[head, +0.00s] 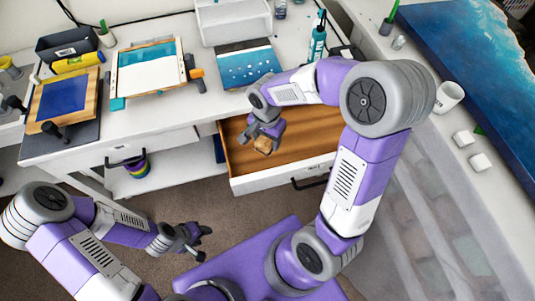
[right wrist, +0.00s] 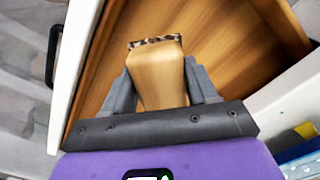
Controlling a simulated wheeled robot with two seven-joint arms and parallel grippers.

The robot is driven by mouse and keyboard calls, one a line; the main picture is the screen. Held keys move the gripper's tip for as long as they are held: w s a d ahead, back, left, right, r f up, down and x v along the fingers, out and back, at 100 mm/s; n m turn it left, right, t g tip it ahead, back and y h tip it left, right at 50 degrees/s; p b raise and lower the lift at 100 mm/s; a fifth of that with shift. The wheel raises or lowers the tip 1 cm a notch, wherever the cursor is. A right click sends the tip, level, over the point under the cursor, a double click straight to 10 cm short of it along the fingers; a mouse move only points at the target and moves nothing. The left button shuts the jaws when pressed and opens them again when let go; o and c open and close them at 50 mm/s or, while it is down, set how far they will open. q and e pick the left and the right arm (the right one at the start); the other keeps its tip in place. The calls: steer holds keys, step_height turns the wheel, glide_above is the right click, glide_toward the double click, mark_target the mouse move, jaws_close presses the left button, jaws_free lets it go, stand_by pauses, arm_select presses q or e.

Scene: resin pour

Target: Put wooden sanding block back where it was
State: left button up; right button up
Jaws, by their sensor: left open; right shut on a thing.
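The wooden sanding block (right wrist: 158,80) is light tan with a dark speckled strip at its far end. In the right wrist view my right gripper (right wrist: 160,88) is shut on it, one finger on each side. In the head view the block (head: 263,146) hangs from my right gripper (head: 265,133) over the open drawer (head: 230,150). The drawer's wooden floor also fills much of the right wrist view (right wrist: 235,60) and looks bare where visible. I cannot tell the block's height above it. My left gripper (head: 193,240) is open and empty, low at the left, apart from the desk.
The white desk (head: 200,108) holds a framed white sheet (head: 148,75), a blue panel on a board (head: 62,97), a dotted blue panel (head: 248,66) and a teal bottle (head: 318,42). The drawer's front (head: 283,177) stands out over the floor. A mug (head: 449,96) is on the right counter.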

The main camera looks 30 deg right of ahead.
step_height(320, 180, down, 8)
steer(key=shift+r+b, duration=0.15)
steer(key=shift+b, duration=0.9)
steer(key=o, duration=1)
steer(key=shift+r, duration=0.15)
step_height(320, 180, up, 12)
steer(key=p, duration=0.3)
steer(key=shift+p, duration=0.4)
